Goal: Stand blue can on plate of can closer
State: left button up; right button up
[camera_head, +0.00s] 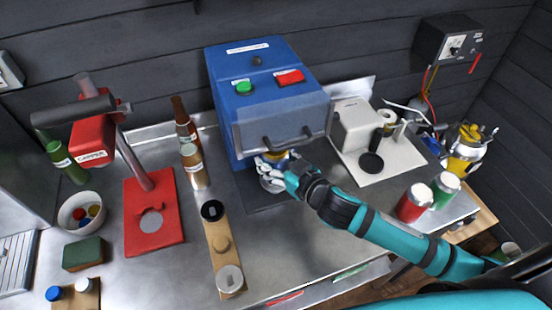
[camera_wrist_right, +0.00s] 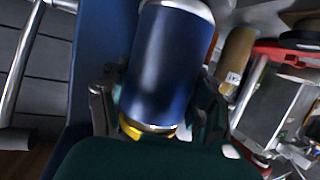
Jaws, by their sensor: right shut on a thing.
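The blue can (camera_wrist_right: 165,65) fills the middle of the right wrist view, with a silver rim at one end and a gold-yellow band at the other. My right gripper (camera_head: 279,175) is shut on it, with fingers on both sides of the can. In the head view the gripper is at the front of the blue machine (camera_head: 262,100), which looks like the can closer, just below its grey guard and handle. Only a sliver of the can (camera_head: 280,156) shows there. The plate is hidden, so I cannot tell whether the can touches it. My left gripper is out of view.
Bare steel counter lies in front.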

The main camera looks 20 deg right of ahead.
dwell(0.7)
jog(key=o, duration=1)
jog(key=shift+f, duration=0.15)
jog(key=shift+s, duration=0.1)
jog(key=v, duration=1.2)
